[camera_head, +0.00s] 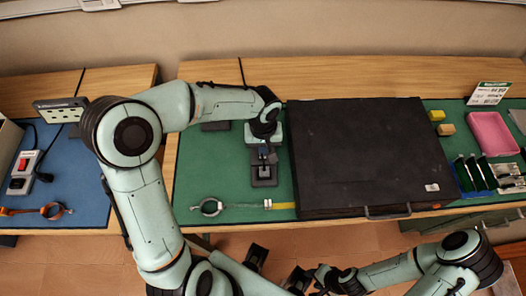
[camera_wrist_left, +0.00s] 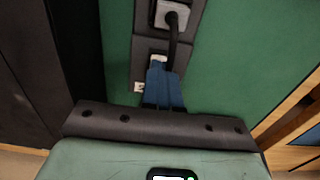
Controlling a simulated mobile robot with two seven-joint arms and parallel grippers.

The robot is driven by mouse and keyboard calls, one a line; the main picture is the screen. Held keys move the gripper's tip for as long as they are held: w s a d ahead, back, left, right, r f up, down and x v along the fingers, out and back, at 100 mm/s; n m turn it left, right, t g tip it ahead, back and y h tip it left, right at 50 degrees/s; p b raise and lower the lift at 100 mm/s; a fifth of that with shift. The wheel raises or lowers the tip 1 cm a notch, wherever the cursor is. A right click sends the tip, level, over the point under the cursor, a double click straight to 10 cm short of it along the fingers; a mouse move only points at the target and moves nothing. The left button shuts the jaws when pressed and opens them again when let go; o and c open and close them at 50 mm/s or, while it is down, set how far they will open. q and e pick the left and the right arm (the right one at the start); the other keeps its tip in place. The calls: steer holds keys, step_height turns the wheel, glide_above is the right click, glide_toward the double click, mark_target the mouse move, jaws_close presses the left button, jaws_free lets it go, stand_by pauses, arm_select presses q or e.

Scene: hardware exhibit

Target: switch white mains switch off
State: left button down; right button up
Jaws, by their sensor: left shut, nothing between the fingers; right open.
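A dark block (camera_head: 264,182) stands on the green mat under my left arm. In the left wrist view the block (camera_wrist_left: 143,47) carries a grey plug (camera_wrist_left: 172,15) with a black cable. Beside the plug is a small white piece (camera_wrist_left: 158,59), possibly the white mains switch, partly covered by my fingers. My left gripper (camera_head: 262,156) is shut and empty over the block. Its blue fingertips (camera_wrist_left: 160,70) are at the white piece; contact cannot be told. A white box with a red rocker (camera_head: 23,164) lies on the left blue mat. My right gripper (camera_head: 277,267) is open and empty, low in the view.
A large black case (camera_head: 360,150) stands just right of the block. A pink tray (camera_head: 492,133) and small yellow blocks (camera_head: 436,115) are at the right.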

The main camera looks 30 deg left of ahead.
arm_select(q)
steer(key=shift+f+b, duration=0.6)
steer(key=shift+f, duration=0.2)
arm_select(e)
steer(key=shift+s+f, duration=0.3)
steer(key=shift+f, duration=0.4)
arm_select(q)
steer(key=shift+r, duration=0.15)
arm_select(e)
steer(key=shift+r, duration=0.1)
arm_select(q)
steer(key=shift+r+p, duration=2.05)
steer(key=shift+r, duration=1.4)
arm_select(e)
steer(key=r, duration=0.1)
steer(key=w+r, duration=0.1)
steer(key=r, duration=0.1)
steer(key=w+r, duration=0.1)
steer(key=shift+w+r, duration=0.15)
steer(key=shift+r, duration=0.05)
